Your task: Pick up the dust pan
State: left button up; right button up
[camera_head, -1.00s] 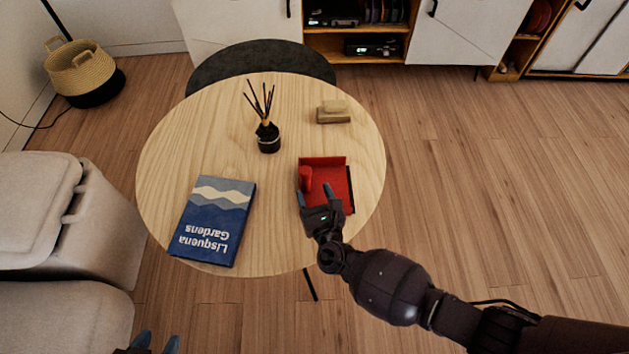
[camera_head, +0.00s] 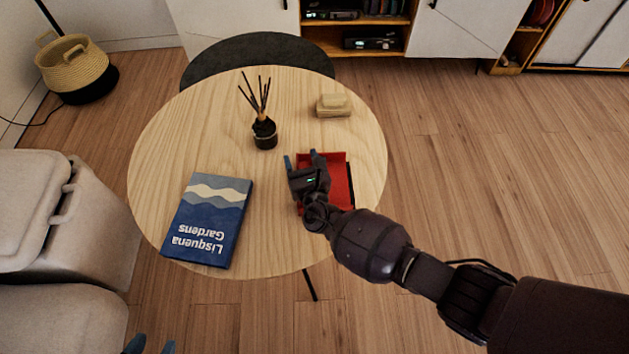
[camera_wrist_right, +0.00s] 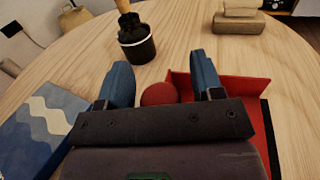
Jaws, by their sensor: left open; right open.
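The red dust pan (camera_head: 340,177) lies on the right part of the round wooden table. In the head view my right gripper covers its left part and its handle. In the right wrist view the dust pan (camera_wrist_right: 237,90) shows behind and to the right of the right fingertip, and the round red end of its handle (camera_wrist_right: 159,94) shows between the two fingers. My right gripper (camera_head: 302,158) is open with nothing held; it also shows in the right wrist view (camera_wrist_right: 160,80). My left gripper (camera_head: 150,346) shows only its fingertips at the bottom edge, open.
On the table (camera_head: 175,140) stand a black reed diffuser (camera_head: 264,132), a blue book (camera_head: 207,220) at the front left, and a tan block-shaped object (camera_head: 333,105) at the back right. A dark chair (camera_head: 255,55) is behind the table. A beige sofa (camera_head: 70,230) is at left.

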grip_shut()
dwell(0.3)
jog(key=shift+r, duration=0.1)
